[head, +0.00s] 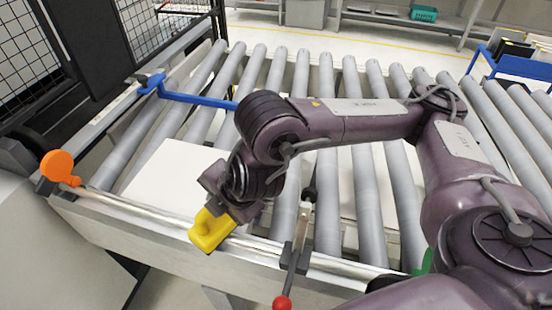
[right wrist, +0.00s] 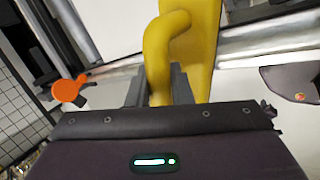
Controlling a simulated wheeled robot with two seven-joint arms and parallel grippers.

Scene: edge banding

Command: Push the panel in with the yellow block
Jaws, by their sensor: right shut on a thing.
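The white panel (head: 172,182) lies flat on the grey rollers at the left of the conveyor in the head view. My right arm hides its right part. My right gripper (head: 217,210) is shut on the yellow block (head: 208,233), over the front rail at the panel's near edge. I cannot tell whether block and panel touch. In the right wrist view, the gripper's fingers (right wrist: 158,88) are closed around the block's curved yellow handle (right wrist: 165,42), with its flat yellow plate (right wrist: 203,45) beyond. My left gripper is not in view.
A blue bar (head: 200,101) reaches over the rollers behind the panel. An orange knob (head: 60,168) sits at the front left corner. A red-tipped lever (head: 282,301) stands at the front rail, right of the block. Black mesh fencing (head: 60,50) rises at left.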

